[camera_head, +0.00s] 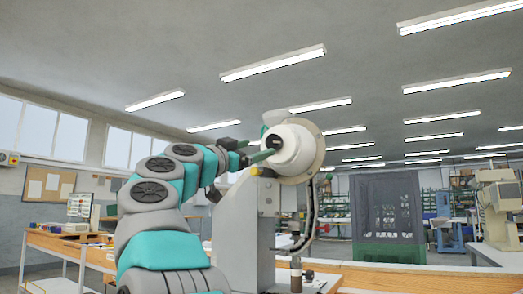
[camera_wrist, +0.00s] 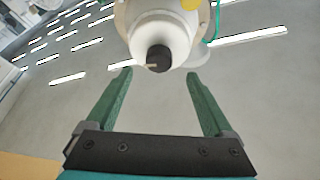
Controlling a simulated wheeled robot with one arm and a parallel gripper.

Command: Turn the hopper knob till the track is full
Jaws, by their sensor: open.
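The white hopper (camera_head: 297,152) sits on top of the grey press (camera_head: 236,225). Its black knob (camera_wrist: 158,58) is at the middle of the white hub in the wrist view and carries a pale mark. My gripper (camera_wrist: 158,76) is open, with one green finger on each side of the knob's line. A gap shows between the fingertips and the knob, and I see no contact. In the head view my gripper (camera_head: 264,151) is close in front of the hopper. A dark curved track (camera_head: 310,212) runs down from the hopper. How full it is cannot be told.
A wooden workbench (camera_head: 355,276) carries the press. A grey enclosure (camera_head: 387,205) stands behind to the right, and a beige machine (camera_head: 499,207) is at the far right. Another bench (camera_head: 66,247) is at the left. The air above the hopper is free.

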